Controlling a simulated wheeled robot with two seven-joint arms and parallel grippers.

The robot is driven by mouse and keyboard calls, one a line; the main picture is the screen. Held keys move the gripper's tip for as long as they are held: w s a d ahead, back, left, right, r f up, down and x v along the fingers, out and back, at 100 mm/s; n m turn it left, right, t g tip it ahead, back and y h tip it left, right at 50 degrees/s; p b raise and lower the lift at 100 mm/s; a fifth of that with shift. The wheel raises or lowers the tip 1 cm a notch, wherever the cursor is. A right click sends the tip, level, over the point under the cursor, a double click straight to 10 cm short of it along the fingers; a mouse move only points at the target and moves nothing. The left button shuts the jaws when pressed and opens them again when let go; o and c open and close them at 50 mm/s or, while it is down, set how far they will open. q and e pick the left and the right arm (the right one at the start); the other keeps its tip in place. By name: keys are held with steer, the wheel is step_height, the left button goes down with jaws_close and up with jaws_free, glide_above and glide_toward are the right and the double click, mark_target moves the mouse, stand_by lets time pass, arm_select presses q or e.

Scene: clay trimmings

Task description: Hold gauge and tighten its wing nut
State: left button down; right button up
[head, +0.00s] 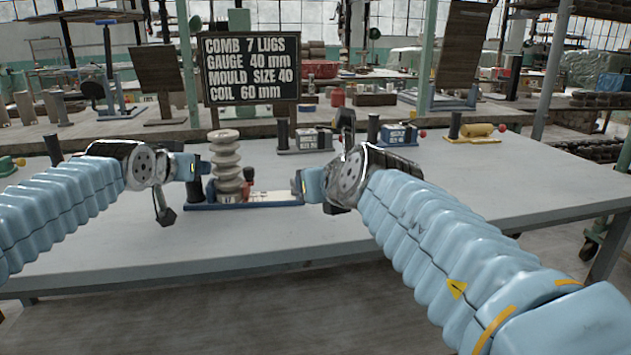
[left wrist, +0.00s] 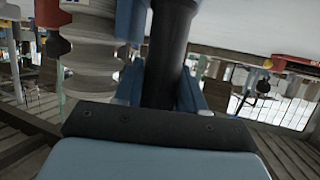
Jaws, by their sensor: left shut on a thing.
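The gauge appears to be the low blue-based fixture (head: 285,203) on the grey table, with a pale strip along its right part. A dark post (left wrist: 167,50) rises at its left end. My left gripper (head: 197,178) is shut on this post; in the left wrist view the post stands between the blue fingers. A ribbed cream piece (head: 226,160) stands upright on the base just right of the left gripper. A small red and dark part (head: 248,176) is beside it; I cannot tell if it is the wing nut. My right gripper (head: 298,187) is at the base's right end; its fingertips are unclear.
A black sign (head: 252,70) stands behind, reading comb 7 lugs, gauge 40 mm, mould size 40, coil 60 mm. Further back are small fixtures with dark posts: a grey one (head: 306,140), a blue one (head: 398,135) and a yellow one (head: 476,131). The table's right side (head: 500,185) is clear.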

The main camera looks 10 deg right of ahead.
arm_select(q)
steer(key=shift+f, duration=0.25)
steer(key=c, duration=0.7)
jaws_free()
steer(key=shift+w, duration=0.15)
steer(key=shift+c, duration=0.2)
steer(key=shift+o, duration=0.8)
steer(key=shift+r, duration=0.15)
